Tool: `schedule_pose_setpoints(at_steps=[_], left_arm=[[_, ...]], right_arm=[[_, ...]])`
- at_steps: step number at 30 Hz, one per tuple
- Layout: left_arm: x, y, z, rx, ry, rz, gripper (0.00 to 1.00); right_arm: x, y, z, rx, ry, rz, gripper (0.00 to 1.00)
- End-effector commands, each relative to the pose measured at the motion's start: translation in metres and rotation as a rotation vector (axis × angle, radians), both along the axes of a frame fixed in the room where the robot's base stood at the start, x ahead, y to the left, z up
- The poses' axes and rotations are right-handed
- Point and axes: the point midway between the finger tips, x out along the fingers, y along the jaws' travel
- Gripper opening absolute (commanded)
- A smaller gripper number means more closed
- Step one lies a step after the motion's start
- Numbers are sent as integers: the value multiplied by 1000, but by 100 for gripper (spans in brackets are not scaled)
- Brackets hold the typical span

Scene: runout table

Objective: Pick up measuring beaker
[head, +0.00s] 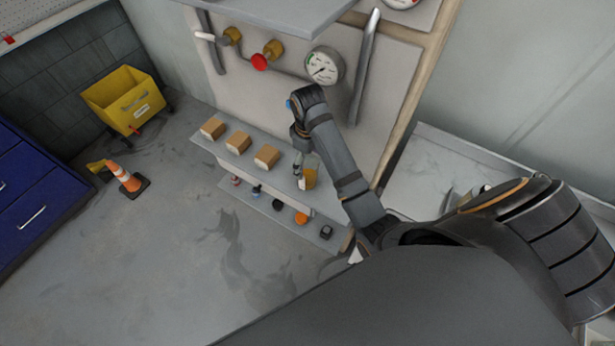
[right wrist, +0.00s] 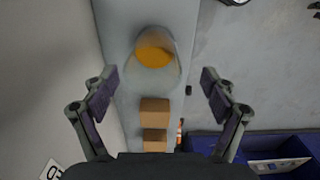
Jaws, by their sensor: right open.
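The measuring beaker (head: 310,176) is a clear vessel with orange contents, standing on the upper shelf of the runout table at its right end. In the right wrist view the beaker (right wrist: 155,58) lies ahead of the fingers, a little left of centre between them. My right gripper (head: 298,168) is just left of the beaker in the head view. In the right wrist view the right gripper (right wrist: 160,88) has its fingers spread wide with nothing between them. My left gripper is not in view.
Several tan blocks (head: 238,142) stand in a row on the shelf (head: 287,178), left of the beaker. Small knobs and parts (head: 301,218) sit on the lower ledge. A panel with a gauge (head: 323,66) rises behind. An orange cone (head: 125,178) and yellow bin (head: 124,98) stand on the floor.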

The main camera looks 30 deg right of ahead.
Motion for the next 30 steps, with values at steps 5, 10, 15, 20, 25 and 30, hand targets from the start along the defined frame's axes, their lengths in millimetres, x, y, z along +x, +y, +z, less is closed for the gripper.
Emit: schedule_pose_setpoints(at_steps=[5,10,15,20,25,30], left_arm=[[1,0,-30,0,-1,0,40],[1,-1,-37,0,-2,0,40],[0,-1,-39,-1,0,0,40],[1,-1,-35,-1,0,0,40],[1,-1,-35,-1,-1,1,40],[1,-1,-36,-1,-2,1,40]], right_arm=[[1,0,-29,-1,-1,0,85],[2,-1,-36,-1,-1,0,85],[9,-3,-58,-1,4,-1,85],[9,-3,-75,-1,1,0,85],[9,-3,-78,0,-1,0,85],[9,-3,-78,1,-1,0,69]])
